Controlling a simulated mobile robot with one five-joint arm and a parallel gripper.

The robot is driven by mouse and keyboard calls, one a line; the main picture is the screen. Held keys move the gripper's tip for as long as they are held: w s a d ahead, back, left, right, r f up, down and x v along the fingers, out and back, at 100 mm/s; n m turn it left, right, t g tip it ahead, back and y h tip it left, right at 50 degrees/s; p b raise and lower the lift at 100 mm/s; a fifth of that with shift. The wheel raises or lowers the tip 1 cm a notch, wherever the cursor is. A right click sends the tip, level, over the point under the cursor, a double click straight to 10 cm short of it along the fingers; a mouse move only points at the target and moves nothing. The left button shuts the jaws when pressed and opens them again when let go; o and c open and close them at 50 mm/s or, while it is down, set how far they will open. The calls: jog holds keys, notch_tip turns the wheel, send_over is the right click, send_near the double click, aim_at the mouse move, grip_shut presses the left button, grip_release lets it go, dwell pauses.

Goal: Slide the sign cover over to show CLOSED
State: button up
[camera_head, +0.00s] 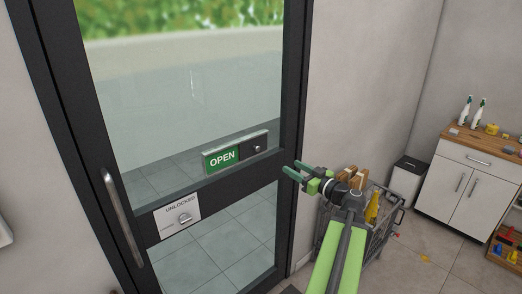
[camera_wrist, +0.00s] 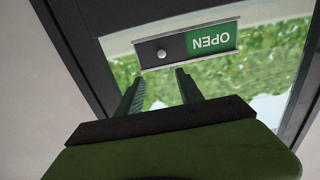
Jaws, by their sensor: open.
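The sign on the glass door shows a green OPEN panel (camera_head: 221,159) on its left half in the head view. A dark sliding cover (camera_head: 254,146) with a small round knob (camera_head: 257,149) sits over its right half. In the wrist view the sign is upside down, with the cover (camera_wrist: 173,41) left of the OPEN panel (camera_wrist: 212,39) and the knob (camera_wrist: 162,54) on it. My gripper (camera_head: 291,171) is open and empty, right of and below the sign in the head view. Its fingers (camera_wrist: 159,84) point toward the sign, apart from the knob.
The door's dark frame (camera_head: 293,90) stands beside my gripper. An UNLOCKED plate (camera_head: 178,214) with a turn knob and a long door handle (camera_head: 122,217) are lower left. A wire cart (camera_head: 377,215) stands behind my arm, with a white cabinet (camera_head: 466,175) to the right.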

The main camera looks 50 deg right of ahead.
aim_at(259, 149)
jog(key=w, duration=1.1)
jog(key=w+d, duration=0.1)
jog(key=w, duration=0.5)
jog(key=shift+w, duration=0.25)
jog(key=shift+c, duration=0.3)
grip_shut()
